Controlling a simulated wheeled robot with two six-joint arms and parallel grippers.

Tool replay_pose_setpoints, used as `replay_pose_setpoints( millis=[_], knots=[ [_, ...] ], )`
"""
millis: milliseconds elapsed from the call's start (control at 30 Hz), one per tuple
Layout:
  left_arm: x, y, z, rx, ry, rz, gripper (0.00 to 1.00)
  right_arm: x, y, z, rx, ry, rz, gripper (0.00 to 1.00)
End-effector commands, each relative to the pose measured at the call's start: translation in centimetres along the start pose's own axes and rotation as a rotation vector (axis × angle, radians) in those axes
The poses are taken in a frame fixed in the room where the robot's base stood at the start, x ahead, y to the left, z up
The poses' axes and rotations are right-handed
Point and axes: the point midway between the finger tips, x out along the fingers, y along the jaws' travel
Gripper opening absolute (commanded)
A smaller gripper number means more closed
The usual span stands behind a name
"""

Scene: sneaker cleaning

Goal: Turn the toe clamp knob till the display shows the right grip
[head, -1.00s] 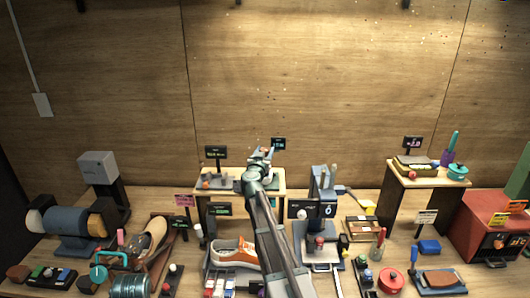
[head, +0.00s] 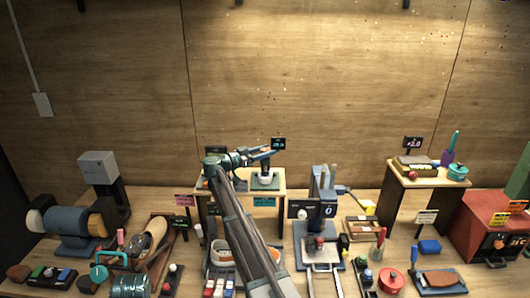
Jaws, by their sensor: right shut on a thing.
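A small dark display (head: 278,143) with teal characters stands just behind the fingertips. Its reading is too small to make out. My left gripper is not in view.
My right arm crosses the middle and covers part of the tray (head: 213,278). A grey device with a display (head: 328,211) reading 0 stands to its right. A second raised stand (head: 432,178) is further right.

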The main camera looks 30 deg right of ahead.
Motion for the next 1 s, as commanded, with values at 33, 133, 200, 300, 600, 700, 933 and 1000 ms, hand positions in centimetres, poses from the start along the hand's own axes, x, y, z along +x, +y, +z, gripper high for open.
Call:
replay_pose_setpoints(
  millis=[33,133,200,300,600,700,933,1000],
  knots=[
    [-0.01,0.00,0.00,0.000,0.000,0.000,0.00,0.03,-0.28,-0.02,0.000,0.001,0.016,0.00],
    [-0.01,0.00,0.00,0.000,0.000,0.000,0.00,0.04,-0.20,-0.02,0.000,0.001,0.041,0.00],
    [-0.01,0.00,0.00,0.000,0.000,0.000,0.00,0.04,-0.15,-0.02,0.000,0.001,0.054,0.00],
    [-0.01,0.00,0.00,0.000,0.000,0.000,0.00,0.04,-0.11,-0.03,0.000,0.001,0.064,0.00],
    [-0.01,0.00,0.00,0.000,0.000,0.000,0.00,0.05,-0.02,-0.04,0.000,0.001,0.070,0.00],
    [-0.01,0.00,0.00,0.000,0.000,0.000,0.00,0.06,-0.03,-0.04,0.000,0.001,0.069,0.00],
    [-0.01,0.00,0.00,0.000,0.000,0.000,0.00,0.06,-0.02,-0.03,0.000,0.001,0.069,0.81],
    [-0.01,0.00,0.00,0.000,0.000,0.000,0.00,0.06,-0.01,-0.02,0.000,0.001,0.069,0.81]
  ],
)
